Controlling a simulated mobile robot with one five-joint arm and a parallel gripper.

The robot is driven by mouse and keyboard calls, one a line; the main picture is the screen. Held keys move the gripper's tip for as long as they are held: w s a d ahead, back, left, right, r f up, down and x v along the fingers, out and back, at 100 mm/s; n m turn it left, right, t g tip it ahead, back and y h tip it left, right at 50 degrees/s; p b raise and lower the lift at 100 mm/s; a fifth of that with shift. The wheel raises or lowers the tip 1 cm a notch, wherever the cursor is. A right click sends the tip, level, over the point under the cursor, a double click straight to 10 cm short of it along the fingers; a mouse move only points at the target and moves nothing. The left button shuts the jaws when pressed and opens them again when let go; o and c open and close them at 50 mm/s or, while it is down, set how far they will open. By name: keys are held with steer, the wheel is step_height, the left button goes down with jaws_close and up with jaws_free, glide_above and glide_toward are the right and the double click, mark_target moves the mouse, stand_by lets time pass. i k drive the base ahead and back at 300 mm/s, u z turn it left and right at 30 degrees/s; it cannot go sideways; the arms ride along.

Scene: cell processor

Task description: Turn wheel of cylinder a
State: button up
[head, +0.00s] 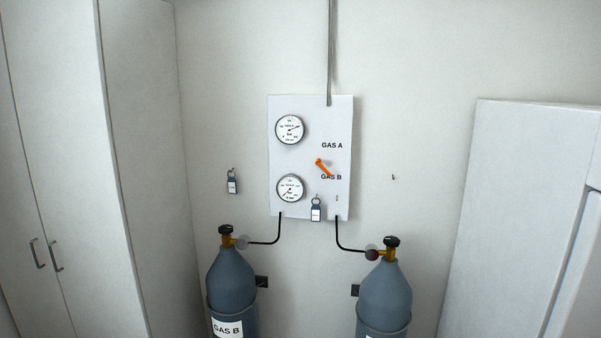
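Two blue-grey gas cylinders stand against the wall, each with a black wheel on a brass-coloured valve. The left cylinder (231,275) has a label reading GAS B, and its wheel (226,230) is on top. The right cylinder (385,292) has a white label cut off by the lower picture edge, so its text cannot be read. Its wheel (392,242) is on top of the valve. No label naming cylinder A is readable on a cylinder. My gripper is not in view.
A white panel (310,108) holds two gauges, GAS A and GAS B lettering and an orange lever (323,167). Key tags hang on the panel (316,213) and wall (232,186). White cabinets (148,150) stand left; a white unit (520,200) stands right.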

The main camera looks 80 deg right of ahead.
mark_target(392, 242)
steer(key=u, duration=0.25)
steer(key=k, duration=0.4)
steer(key=z, duration=2.65)
steer(key=i, duration=1)
steer(key=z, duration=0.1)
